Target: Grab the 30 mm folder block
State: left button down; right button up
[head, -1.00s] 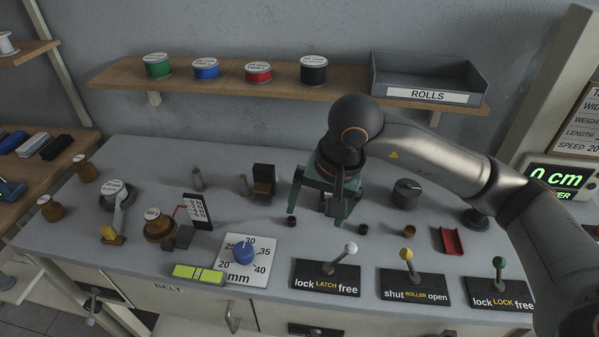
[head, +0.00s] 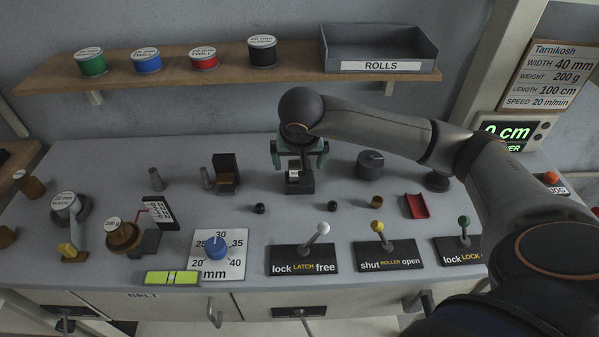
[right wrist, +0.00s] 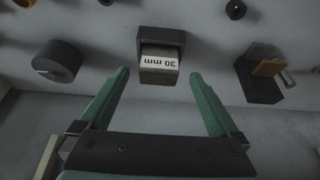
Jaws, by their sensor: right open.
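The 30 mm folder block (right wrist: 158,73) is a small brownish-grey block with a white "30 mm" label. It sits in a dark holder (right wrist: 160,38) on the bench. In the head view the block (head: 294,174) shows just below my right gripper (head: 299,158). The right gripper is open, its two green fingers apart. In the right wrist view the fingertips (right wrist: 160,76) are on either side of the block's near end, with a gap on both sides and nothing held. My left gripper is not in view.
A dark block with an orange-brown part (head: 226,174) stands left of the holder, and a dark round knob (head: 370,164) right of it. Small dark pegs (head: 259,208) and lever panels (head: 303,259) are in front. The shelf (head: 290,84) with spools is behind.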

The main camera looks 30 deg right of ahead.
aim_at(300, 165)
jog(key=shift+x, duration=1.5)
jog(key=shift+c, duration=0.4)
jog(key=shift+r, duration=0.1)
grip_shut()
